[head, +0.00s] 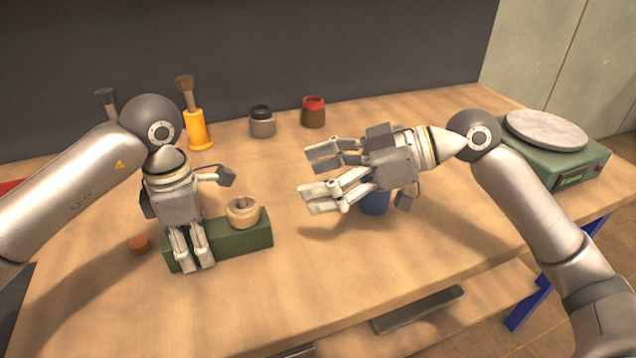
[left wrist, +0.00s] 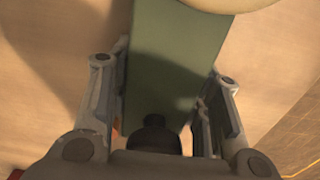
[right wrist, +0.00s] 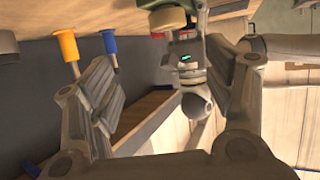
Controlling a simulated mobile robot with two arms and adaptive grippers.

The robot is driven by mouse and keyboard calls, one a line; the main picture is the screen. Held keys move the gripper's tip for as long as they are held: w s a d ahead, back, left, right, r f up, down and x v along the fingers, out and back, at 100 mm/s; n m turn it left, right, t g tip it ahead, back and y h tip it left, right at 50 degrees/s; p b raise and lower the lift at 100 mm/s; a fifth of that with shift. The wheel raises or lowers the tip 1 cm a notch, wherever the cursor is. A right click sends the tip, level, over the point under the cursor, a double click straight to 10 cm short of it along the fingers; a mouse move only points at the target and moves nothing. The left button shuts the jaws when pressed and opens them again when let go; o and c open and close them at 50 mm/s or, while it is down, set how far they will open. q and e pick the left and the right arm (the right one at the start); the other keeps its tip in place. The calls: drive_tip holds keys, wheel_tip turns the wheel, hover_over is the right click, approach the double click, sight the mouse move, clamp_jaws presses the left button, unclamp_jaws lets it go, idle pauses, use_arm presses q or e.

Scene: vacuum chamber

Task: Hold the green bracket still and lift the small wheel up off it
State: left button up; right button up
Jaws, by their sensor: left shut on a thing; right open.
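The green bracket (head: 240,234) is a long block lying on the bench. The small wheel (head: 243,212), a pale wooden ring with a darker centre, sits on top near its right end. My left gripper (head: 195,264) points down and is shut on the bracket's left part. The left wrist view shows the bracket (left wrist: 175,60) between the fingers, with the wheel (left wrist: 225,3) cut off at the top edge. My right gripper (head: 312,178) is open and empty, to the right of the wheel and apart from it, fingers pointing left.
A blue container (head: 375,201) stands partly hidden behind my right gripper. A green scale (head: 572,168) is at the right. A brush with an orange handle (head: 196,128) and two jars (head: 262,122) (head: 313,112) stand behind. A small brown piece (head: 139,243) lies left of the bracket.

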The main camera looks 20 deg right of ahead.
sight(254, 205)
drive_tip(key=shift+g, duration=0.3)
drive_tip(key=x, duration=0.8)
drive_tip(key=s+x, duration=0.1)
drive_tip(key=x, duration=0.3)
drive_tip(key=shift+w+a+f, duration=0.15)
drive_tip(key=shift+a+f, duration=0.1)
drive_tip(key=shift+f, duration=0.25)
